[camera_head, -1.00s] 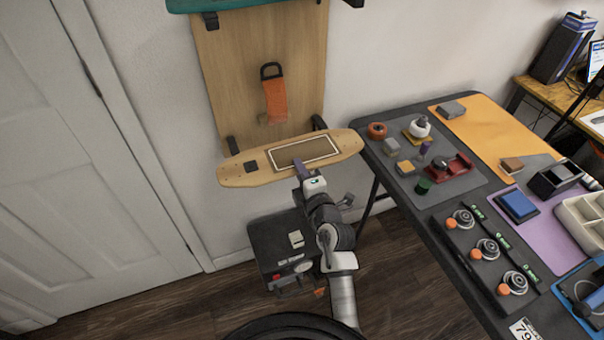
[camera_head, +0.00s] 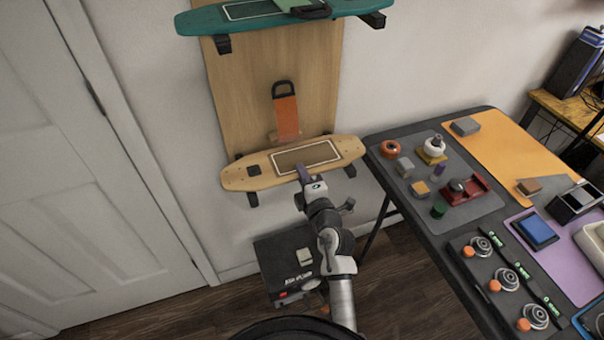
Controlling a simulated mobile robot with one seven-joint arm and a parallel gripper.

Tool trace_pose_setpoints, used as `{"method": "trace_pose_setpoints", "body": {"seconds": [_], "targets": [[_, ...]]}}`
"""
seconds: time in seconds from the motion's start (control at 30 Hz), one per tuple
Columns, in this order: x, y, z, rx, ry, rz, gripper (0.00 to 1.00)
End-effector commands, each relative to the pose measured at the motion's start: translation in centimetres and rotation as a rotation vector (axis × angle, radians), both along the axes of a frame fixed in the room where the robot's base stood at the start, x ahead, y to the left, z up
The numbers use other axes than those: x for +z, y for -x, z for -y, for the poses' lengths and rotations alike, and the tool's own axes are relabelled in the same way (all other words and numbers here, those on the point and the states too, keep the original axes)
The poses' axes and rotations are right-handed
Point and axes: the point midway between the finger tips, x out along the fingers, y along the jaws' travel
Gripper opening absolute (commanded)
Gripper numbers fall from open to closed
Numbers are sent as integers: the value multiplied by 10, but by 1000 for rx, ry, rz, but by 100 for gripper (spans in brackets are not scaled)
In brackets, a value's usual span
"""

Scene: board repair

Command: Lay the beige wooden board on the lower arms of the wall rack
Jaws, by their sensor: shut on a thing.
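The beige wooden board (camera_head: 241,176), with a dark rectangle framed in white on its top, lies roughly level across the lower arms (camera_head: 252,199) of the wall rack (camera_head: 238,90). The ends of the arms show below the board's front edge at the left and right; whether the board bears fully on them I cannot tell. My gripper (camera_head: 304,172) is shut on the board's front edge, a little right of its middle. The fingertips are small and partly hidden by the board.
A teal board (camera_head: 230,20) rests on the rack's upper arms. The workbench (camera_head: 405,128) with wheels and tools stands close to the right. A dark box (camera_head: 285,262) sits below, and a white door (camera_head: 50,180) is at left.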

Motion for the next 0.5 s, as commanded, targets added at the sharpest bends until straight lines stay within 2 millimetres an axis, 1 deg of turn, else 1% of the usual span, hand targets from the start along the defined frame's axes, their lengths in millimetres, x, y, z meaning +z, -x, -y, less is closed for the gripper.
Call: {"method": "trace_pose_setpoints", "body": {"seconds": [0.17,0.5], "targets": [[1,0,0,0,-1,2,0],[-4,0,0,0,-2,2,0]]}}
